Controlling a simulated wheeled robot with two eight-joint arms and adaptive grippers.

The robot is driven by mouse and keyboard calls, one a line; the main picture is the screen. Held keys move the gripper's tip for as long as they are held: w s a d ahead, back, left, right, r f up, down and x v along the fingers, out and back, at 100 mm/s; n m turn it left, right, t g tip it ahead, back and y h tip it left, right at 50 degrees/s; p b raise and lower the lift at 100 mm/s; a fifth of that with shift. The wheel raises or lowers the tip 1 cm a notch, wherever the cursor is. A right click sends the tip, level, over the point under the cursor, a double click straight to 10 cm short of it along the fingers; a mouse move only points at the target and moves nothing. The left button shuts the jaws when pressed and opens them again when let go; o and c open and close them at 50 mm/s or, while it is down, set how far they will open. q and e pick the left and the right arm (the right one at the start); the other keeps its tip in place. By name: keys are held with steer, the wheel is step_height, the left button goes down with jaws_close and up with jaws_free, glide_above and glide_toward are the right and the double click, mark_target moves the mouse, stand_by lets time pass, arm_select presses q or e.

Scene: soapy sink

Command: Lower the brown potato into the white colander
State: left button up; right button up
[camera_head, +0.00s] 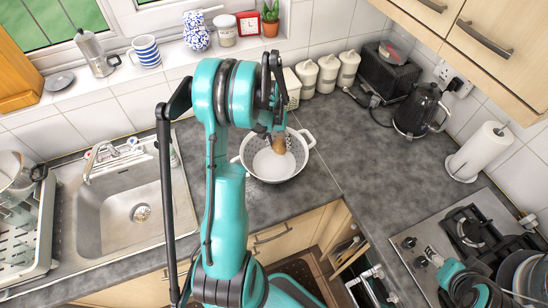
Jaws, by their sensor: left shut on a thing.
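My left gripper (273,131) points down over the white colander (304,158) and is shut on the brown potato (279,146). The potato shows just below the fingers, against the inside of the colander. I cannot tell whether it touches the colander. The colander stands upright on the grey counter behind my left arm, with a handle at each side. My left arm hides part of its left side. My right gripper (480,293) is at the bottom right, by the hob and some plates; its fingers are not clear.
The steel sink (105,225) is at the left, with a dish rack (40,235) beside it. White canisters (327,75), a black toaster (388,75) and a black kettle (416,110) stand behind and to the right. The counter right of the colander is clear.

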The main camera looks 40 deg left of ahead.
mark_target(279, 159)
arm_select(q)
steer(key=shift+f+b, duration=2.25)
steer(key=shift+f, duration=0.3)
stand_by(0.8)
steer(key=o, duration=1.3)
steer(key=shift+o, duration=0.2)
